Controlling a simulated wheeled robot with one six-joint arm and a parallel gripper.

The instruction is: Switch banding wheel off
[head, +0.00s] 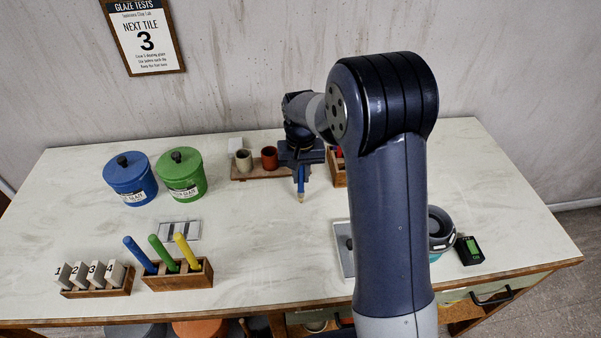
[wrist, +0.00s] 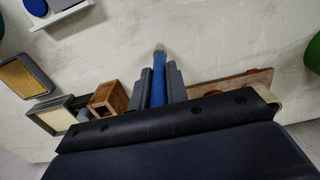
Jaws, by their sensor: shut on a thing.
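What may be the banding wheel (head: 441,228) is a round grey form with a teal lower part at the right of the table in the head view. My arm hides much of it, and I cannot make out its switch or whether it is on. My gripper (head: 300,167) is over the back middle of the table, well left of it. It is shut on a blue brush (head: 301,184), which points down with its pale tip lowest. In the wrist view the blue brush (wrist: 159,80) sits between the two grey fingers of my gripper (wrist: 160,87).
A black device with a green display (head: 468,250) lies by the right edge. Blue (head: 130,180) and green (head: 180,175) jars stand left. A brush holder (head: 178,279) and tile rack (head: 97,288) are front left. The middle is clear.

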